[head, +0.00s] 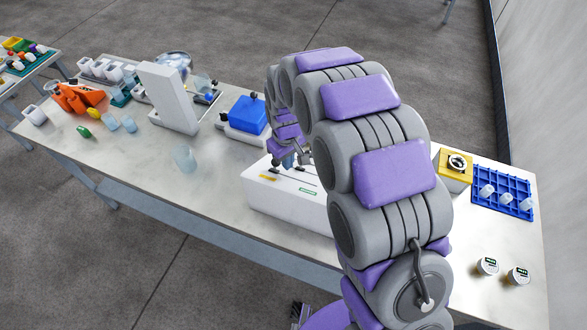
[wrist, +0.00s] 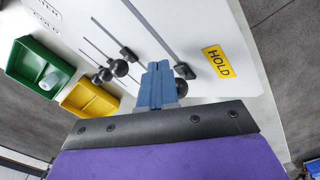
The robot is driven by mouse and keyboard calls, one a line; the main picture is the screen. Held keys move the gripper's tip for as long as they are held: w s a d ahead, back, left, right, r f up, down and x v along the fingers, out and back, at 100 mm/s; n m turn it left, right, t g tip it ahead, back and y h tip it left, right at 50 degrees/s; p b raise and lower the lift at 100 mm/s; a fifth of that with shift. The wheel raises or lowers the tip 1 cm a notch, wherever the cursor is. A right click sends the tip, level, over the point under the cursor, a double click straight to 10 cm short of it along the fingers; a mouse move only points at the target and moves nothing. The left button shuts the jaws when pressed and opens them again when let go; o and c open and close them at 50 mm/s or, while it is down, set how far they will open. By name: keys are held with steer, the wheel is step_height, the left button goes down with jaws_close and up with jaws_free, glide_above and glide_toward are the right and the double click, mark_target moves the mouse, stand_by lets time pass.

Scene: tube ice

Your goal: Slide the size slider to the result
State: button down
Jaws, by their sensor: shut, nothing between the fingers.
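A white slider box (head: 262,199) stands on the table's front middle, partly hidden by my arm. In the wrist view its white panel (wrist: 200,25) carries several slots with black knobs, and a yellow HOLD label (wrist: 216,61). My gripper (wrist: 158,66) is shut with its blue fingers together and empty. The fingertips are close beside a black knob (wrist: 184,71) on their right; I cannot tell whether they touch. A round black knob (wrist: 120,67) is to their left. In the head view my gripper (head: 288,162) is low over the box. I cannot tell which knob is the size slider.
A green bin (wrist: 38,65) and a yellow bin (wrist: 89,98) lie beyond the panel's edge. A blue block (head: 248,114) and a tall white stand (head: 168,98) are behind the box. A blue rack (head: 490,205) and two small round containers (head: 488,266) are at right.

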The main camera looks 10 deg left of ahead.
steer(key=shift+d+r, duration=0.2)
steer(key=shift+r, duration=0.35)
steer(key=shift+d+r, duration=0.2)
steer(key=shift+r, duration=0.3)
steer(key=shift+r+p, duration=0.4)
steer(key=shift+r, duration=0.45)
steer(key=shift+d, duration=0.15)
steer(key=s+d+r+m+b, duration=0.2)
steer(key=s+d+r+m, duration=0.15)
steer(key=s+d, duration=0.45)
steer(key=s+d+r+m+b, duration=0.2)
steer(key=s+d+r, duration=0.3)
steer(key=d, duration=0.6)
steer(key=s+d+f+m+g+b, duration=0.1)
steer(key=s+d, duration=0.3)
steer(key=s, duration=0.5)
steer(key=s+d+m+b, duration=0.2)
steer(key=s+d+m, duration=0.2)
steer(key=s, duration=0.4)
steer(key=shift+s+d+f+g, duration=0.15)
steer(key=shift+s+f+g, duration=0.2)
steer(key=shift+s+g, duration=0.05)
